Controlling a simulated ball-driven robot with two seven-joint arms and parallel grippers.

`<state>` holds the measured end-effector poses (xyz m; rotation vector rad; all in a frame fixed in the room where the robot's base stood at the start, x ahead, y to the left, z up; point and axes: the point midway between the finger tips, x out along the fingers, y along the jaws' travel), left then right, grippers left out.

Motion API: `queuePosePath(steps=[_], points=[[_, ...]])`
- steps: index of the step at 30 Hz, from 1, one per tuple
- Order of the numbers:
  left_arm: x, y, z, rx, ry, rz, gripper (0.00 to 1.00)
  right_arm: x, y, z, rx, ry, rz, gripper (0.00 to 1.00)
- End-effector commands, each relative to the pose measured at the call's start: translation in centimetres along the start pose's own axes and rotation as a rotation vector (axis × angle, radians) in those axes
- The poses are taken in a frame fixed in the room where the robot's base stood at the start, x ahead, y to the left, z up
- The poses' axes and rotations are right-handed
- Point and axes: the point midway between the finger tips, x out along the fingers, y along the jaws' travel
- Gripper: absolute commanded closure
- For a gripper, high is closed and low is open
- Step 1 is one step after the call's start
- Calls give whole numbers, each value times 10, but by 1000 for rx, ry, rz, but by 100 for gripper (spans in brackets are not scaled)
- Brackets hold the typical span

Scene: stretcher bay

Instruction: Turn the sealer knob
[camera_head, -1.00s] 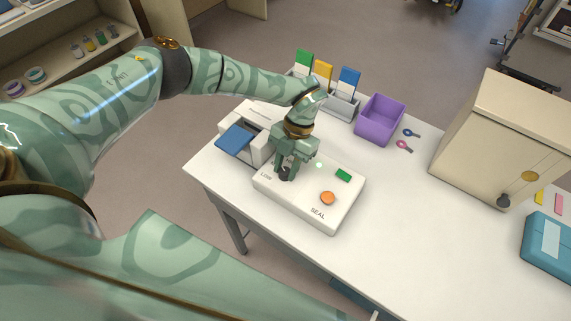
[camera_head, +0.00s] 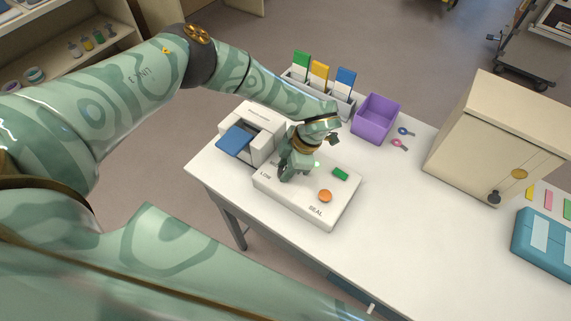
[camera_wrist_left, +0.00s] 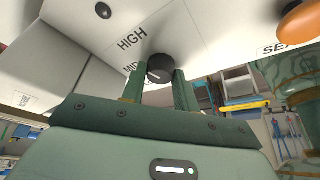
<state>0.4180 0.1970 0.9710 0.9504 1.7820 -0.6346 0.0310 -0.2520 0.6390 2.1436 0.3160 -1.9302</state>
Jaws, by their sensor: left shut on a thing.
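The white sealer (camera_head: 310,208) lies on the table, with an orange button (camera_head: 325,196) by the word SEAL, a green patch (camera_head: 340,174) and the word LOW. My left gripper (camera_head: 286,176) points down onto it and hides the knob in the head view. In the left wrist view the round dark knob (camera_wrist_left: 160,68) sits between the two fingers of my left gripper (camera_wrist_left: 158,76), which is shut on it. A pale mark shows on the knob. HIGH and part of MID are readable beside it. My right gripper is not in view.
A white printer-like device with a blue panel (camera_head: 236,139) stands close left of the sealer. Behind are a rack with coloured cards (camera_head: 319,73) and a purple bin (camera_head: 375,119). A beige cabinet (camera_head: 485,150) stands right. The table front right of the sealer is clear.

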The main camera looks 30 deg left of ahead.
Motion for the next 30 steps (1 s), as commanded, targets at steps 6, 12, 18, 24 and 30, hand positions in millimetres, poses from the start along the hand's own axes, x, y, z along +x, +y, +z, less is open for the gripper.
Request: queuePosePath(steps=[6, 12, 18, 24, 30], points=[[-2, 1, 0, 63, -3, 29, 93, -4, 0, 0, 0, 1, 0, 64], [-1, 0, 1, 84, -3, 37, 93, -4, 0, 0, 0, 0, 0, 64], [-1, 0, 1, 85, -3, 38, 93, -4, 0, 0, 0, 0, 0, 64], [-1, 0, 1, 84, -2, 37, 56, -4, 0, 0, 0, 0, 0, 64], [0, 0, 0, 84, -1, 36, 49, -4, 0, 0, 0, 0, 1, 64]])
